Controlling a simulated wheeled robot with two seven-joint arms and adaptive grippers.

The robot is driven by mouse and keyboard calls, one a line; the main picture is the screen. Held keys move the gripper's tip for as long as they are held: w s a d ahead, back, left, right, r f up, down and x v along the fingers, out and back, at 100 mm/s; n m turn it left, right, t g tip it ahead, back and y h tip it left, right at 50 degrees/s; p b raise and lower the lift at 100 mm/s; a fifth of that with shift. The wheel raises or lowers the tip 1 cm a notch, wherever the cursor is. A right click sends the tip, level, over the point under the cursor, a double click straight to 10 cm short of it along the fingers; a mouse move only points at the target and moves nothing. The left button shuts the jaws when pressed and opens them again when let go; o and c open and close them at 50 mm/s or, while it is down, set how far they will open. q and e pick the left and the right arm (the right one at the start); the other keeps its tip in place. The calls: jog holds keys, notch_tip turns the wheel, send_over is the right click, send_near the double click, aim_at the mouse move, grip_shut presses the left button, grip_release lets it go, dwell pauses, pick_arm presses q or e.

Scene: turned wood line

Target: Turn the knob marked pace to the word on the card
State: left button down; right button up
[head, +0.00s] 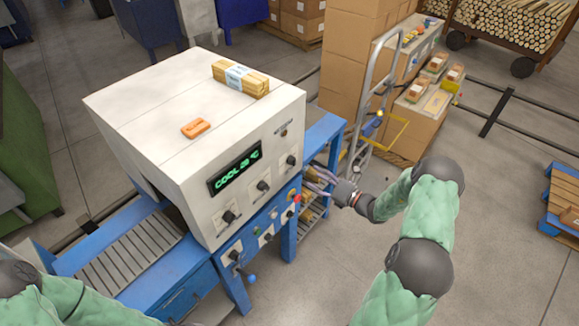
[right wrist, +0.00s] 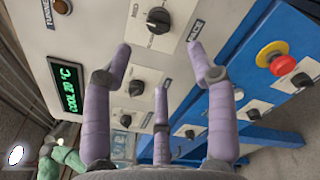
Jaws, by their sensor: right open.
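The pace knob (right wrist: 159,18) is a dark round knob on the cream panel, at the top of the right wrist view. The word MED and a label that appears to read PACE are beside it. In the head view it looks to be the rightmost knob (head: 291,160) of the upper row. My right gripper (head: 318,178) is at the machine's right side. Its lilac fingers (right wrist: 160,55) are spread, empty and apart from the knob. No card can be made out. My left gripper is out of view; only my left arm shows at bottom left.
A green display (head: 235,170) reads COOL 20 °C. Other knobs (head: 263,185) share the panel. A red emergency button (right wrist: 285,64) sits on the blue panel below. A wrapped wood bundle (head: 240,78) and an orange piece (head: 195,128) lie on the machine. A hand truck (head: 372,95) stands behind my right arm.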

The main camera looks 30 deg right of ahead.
aim_at(295, 164)
jog(key=x, duration=1)
jog(key=shift+w, duration=0.35)
jog(key=c, duration=1.1)
